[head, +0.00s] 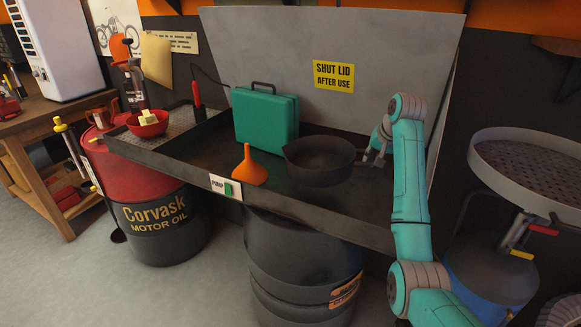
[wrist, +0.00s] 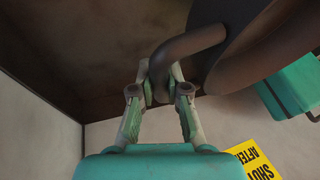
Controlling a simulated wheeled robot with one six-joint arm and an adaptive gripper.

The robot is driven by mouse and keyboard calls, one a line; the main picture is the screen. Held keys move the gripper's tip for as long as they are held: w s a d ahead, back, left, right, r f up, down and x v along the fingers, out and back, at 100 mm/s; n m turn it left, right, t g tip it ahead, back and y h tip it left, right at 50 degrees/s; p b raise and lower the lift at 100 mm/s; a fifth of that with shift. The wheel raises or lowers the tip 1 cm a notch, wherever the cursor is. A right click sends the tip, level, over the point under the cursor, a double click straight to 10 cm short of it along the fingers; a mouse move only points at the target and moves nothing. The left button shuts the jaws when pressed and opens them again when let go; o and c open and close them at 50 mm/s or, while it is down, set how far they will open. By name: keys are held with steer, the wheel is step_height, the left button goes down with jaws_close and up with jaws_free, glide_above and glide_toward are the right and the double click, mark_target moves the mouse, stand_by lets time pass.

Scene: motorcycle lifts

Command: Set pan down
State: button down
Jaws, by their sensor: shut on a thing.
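A dark round pan (head: 318,172) is in the right part of the long grey wash tray (head: 370,235), right of the teal case and the orange funnel. My gripper (head: 374,152) reaches it from the right side. In the wrist view my gripper (wrist: 160,78) is shut on the pan's curved dark handle (wrist: 190,42), with the pan's body (wrist: 245,55) to the right. The pan looks about level and empty. I cannot tell whether its underside touches the tray floor.
A teal case (head: 265,122) and an orange funnel (head: 249,166) stand left of the pan. A red bowl (head: 147,128) sits on the tray's left grating. The raised grey lid (head: 280,60) stands behind. A round perforated pan (head: 530,165) on a stand is at the right.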

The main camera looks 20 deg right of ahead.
mark_target(371, 164)
steer(key=shift+s+a+m+h, duration=0.3)
steer(key=shift+s+a+m, duration=0.5)
steer(key=shift+s, duration=0.15)
steer(key=shift+s+a+f, duration=0.1)
steer(key=shift+s, duration=0.15)
steer(key=shift+m, duration=0.3)
step_height(371, 164, down, 10)
steer(key=shift+s+r, duration=0.1)
steer(key=shift+r, duration=0.05)
steer(key=c, duration=1.2)
jaws_free()
steer(key=v, duration=1.2)
steer(key=shift+a, duration=0.15)
